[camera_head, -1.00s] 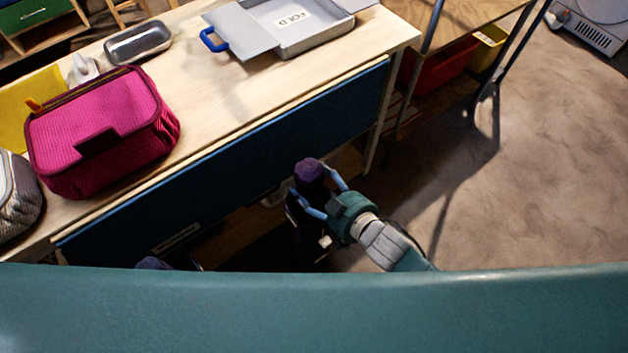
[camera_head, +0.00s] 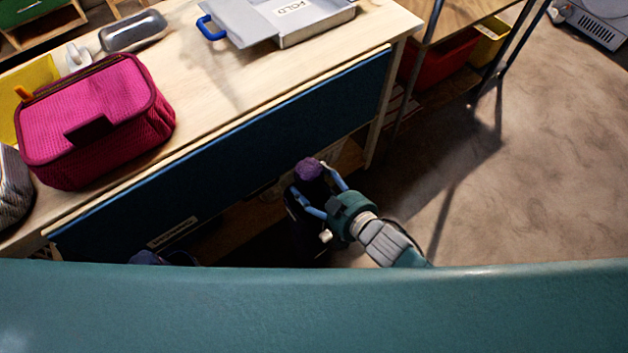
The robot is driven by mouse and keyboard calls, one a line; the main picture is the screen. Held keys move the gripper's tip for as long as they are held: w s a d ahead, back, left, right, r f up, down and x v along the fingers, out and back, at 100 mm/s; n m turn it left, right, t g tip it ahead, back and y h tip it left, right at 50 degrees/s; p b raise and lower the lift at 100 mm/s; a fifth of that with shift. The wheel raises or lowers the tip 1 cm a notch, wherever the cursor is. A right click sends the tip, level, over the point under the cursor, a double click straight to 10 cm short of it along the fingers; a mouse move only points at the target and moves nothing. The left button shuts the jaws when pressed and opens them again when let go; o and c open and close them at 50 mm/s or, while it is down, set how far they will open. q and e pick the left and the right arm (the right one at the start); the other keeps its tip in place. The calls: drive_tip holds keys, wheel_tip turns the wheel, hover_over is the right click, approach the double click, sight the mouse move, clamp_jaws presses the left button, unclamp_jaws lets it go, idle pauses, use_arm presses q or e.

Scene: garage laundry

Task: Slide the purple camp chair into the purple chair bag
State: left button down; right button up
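A rolled item with a purple top (camera_head: 309,169), which looks like the purple camp chair, stands upright in front of the workbench, its lower part dark and in shadow. My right gripper (camera_head: 311,179) has one finger on each side of it, just below the purple top, and appears shut on it. A second dark purple item (camera_head: 146,258) shows at the lower left by the bench; it may be the purple chair bag, but most of it is hidden behind my teal body. My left gripper is not in view.
A magenta case (camera_head: 95,120), a metal tin (camera_head: 132,31) and a grey tray (camera_head: 300,22) sit on the wooden workbench (camera_head: 240,90). Its blue front panel (camera_head: 240,160) is close behind the purple item. Open floor (camera_head: 540,170) lies to the right.

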sight(314, 166)
drive_tip(key=shift+w+a+r, duration=0.1)
drive_tip(key=shift+r, duration=0.15)
drive_tip(key=shift+f, duration=0.3)
drive_tip(key=o, duration=2)
drive_tip(key=shift+s+f, duration=0.25)
drive_tip(key=shift+f, duration=0.15)
drive_tip(key=shift+w+r, duration=0.1)
drive_tip(key=shift+r, duration=0.45)
wheel_tip(314, 166, up, 10)
drive_tip(key=p, duration=0.7)
drive_tip(key=shift+p, duration=0.3)
drive_tip(key=shift+r+p, duration=9.65)
drive_tip(key=shift+r, duration=0.4)
